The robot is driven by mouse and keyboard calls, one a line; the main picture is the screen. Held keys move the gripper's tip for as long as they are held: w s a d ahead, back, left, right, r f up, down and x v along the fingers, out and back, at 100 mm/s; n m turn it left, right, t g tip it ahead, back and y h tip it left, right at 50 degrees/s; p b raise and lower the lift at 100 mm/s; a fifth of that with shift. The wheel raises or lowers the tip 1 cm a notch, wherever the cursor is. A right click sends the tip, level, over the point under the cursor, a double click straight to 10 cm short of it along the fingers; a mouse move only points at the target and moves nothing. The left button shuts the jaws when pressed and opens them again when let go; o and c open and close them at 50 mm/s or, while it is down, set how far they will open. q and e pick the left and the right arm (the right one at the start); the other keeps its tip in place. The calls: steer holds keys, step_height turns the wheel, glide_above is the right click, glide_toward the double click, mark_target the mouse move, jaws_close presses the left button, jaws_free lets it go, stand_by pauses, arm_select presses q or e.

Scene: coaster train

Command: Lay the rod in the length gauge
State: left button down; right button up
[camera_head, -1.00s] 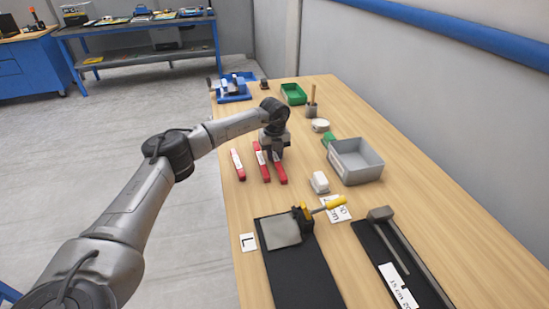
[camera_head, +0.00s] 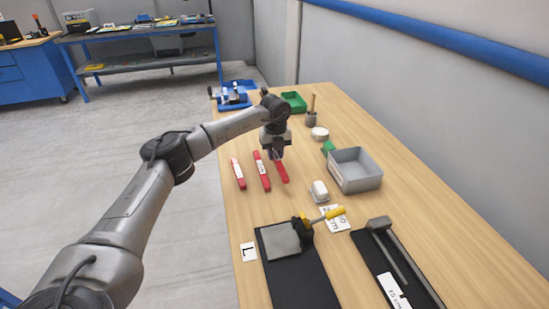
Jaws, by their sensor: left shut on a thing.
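Three red rods with white labels are at the middle left of the table. The left rod (camera_head: 238,174) and the middle rod (camera_head: 262,171) lie side by side on the wood. My left gripper (camera_head: 277,154) points down and is shut on the right-hand rod (camera_head: 282,172), which appears slightly raised. The gripper hides the rod's far end. A dark board with a long grey bar and a strip reading "15 cm" (camera_head: 393,287) lies at the lower right; it looks like the length gauge, cut by the frame edge. My right gripper is not in view.
A black board (camera_head: 297,278) with a yellow-handled clamp (camera_head: 325,216) lies nearer. A green tray (camera_head: 293,102) and a blue fixture (camera_head: 236,95) stand farther back.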

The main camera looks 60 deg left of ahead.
arm_select(q)
steer(key=w+d+r+p, duration=0.1)
steer(key=d+r, duration=0.2)
steer(key=d, duration=0.3)
steer(key=d+r+p, duration=0.2)
steer(key=d+r, duration=0.2)
steer(key=d, duration=0.1)
steer(key=s+d+r+n+p, duration=0.1)
steer(key=s+d+r+n, duration=0.1)
steer(key=s+d+n, duration=0.6)
steer(key=s+d+r+n+p, duration=0.1)
steer(key=d+r+n, duration=0.1)
steer(key=d+n, duration=0.7)
steer(key=s+d+r+n+p, duration=0.1)
steer(key=s+d+r+n, duration=0.3)
steer(key=d, duration=0.8)
step_height(320, 180, up, 31)
steer(key=s+d+p, duration=0.1)
steer(key=s+p, duration=0.1)
steer(key=p, duration=3.6)
steer(key=shift+d+p, duration=0.2)
steer(key=shift+p, duration=0.2)
